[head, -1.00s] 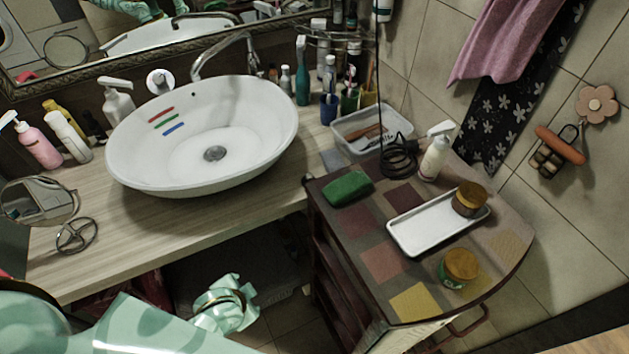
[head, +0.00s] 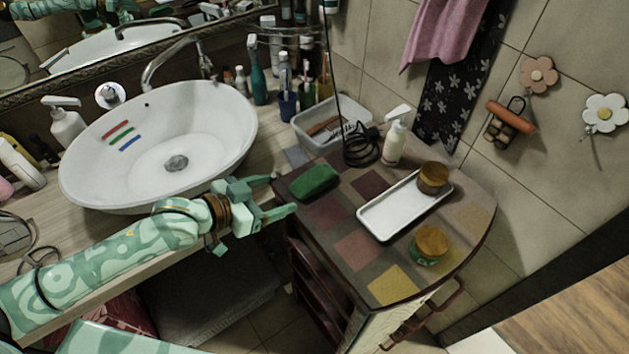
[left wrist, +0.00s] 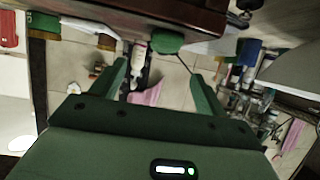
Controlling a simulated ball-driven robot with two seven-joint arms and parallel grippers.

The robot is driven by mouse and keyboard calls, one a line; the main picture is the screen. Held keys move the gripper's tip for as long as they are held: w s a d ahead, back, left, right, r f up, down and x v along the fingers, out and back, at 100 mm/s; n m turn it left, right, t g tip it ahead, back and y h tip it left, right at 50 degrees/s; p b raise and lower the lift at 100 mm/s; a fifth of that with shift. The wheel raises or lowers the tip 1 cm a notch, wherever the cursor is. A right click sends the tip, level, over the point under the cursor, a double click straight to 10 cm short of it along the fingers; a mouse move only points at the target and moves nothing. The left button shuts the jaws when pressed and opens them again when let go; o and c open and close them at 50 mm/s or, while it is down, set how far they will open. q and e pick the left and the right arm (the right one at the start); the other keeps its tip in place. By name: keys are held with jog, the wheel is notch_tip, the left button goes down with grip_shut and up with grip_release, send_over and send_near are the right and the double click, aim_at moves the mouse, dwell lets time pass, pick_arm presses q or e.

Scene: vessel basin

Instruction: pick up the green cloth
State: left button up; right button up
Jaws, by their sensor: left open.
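The green cloth (head: 314,182) is a small folded pad lying flat on the near left corner of the patchwork-topped cabinet (head: 325,215). My left gripper (head: 281,195) is open and empty just left of the cloth, its fingers pointing at it and apart from it. In the left wrist view the cloth (left wrist: 167,41) shows ahead, between the lines of the two open fingers (left wrist: 160,80). My right gripper is not in view.
A white tray (head: 385,222) with a brown-lidded jar (head: 433,178) lies right of the cloth, and another jar (head: 430,245) stands nearer. A black coiled cable (head: 361,150) and a pump bottle (head: 395,142) are behind. The basin (head: 85,180) stands left.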

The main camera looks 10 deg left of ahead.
aim_at(303, 183)
pick_arm(q)
jog(key=b+x, duration=0.1)
jog(key=x, duration=0.5)
jog(key=shift+f, duration=0.1)
jog(key=x, duration=0.2)
jog(key=b+x, duration=0.1)
jog(key=x, duration=0.1)
jog(key=shift+w+a+f, duration=0.1)
jog(key=shift+w+f, duration=0.1)
jog(key=shift+w, duration=0.15)
jog(key=shift+w+d+f+b, duration=0.15)
jog(key=shift+w+d+b, duration=0.15)
jog(key=shift+s, duration=0.1)
jog(key=shift+c, duration=0.6)
jog(key=c, duration=0.9)
